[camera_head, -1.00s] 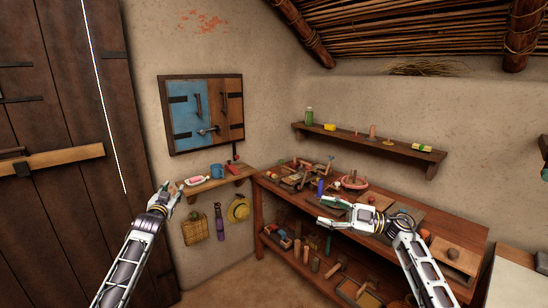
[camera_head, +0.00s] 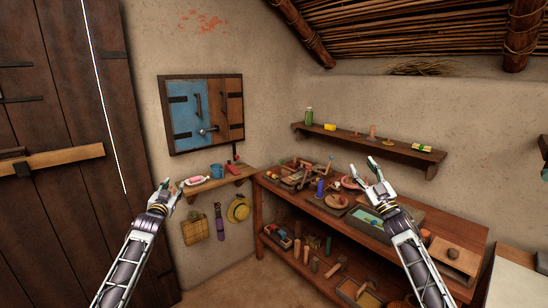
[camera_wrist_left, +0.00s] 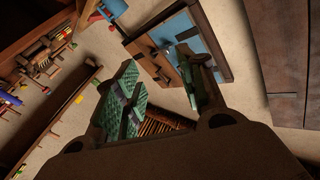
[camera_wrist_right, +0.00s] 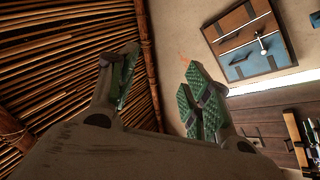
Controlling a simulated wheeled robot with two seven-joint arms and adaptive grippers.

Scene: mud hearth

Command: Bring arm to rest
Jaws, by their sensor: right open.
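My right gripper (camera_head: 368,172) is raised in front of the workbench in the head view, its fingers pointing up and apart with nothing between them. In the right wrist view its green-padded fingers (camera_wrist_right: 158,92) stand wide apart against the roof and wall. My left gripper (camera_head: 168,190) is held up before the small wall shelf, left of the bench. In the left wrist view its green-padded fingers (camera_wrist_left: 165,88) are spread, with no object between them.
The wooden workbench (camera_head: 268,192) carries several tools, bowls and trays. A small shelf (camera_head: 222,180) holds a blue mug (camera_head: 216,170). A long shelf (camera_head: 400,148) is above the bench. A blue and brown wall cabinet (camera_head: 186,121) hangs near a dark wooden door (camera_head: 60,110).

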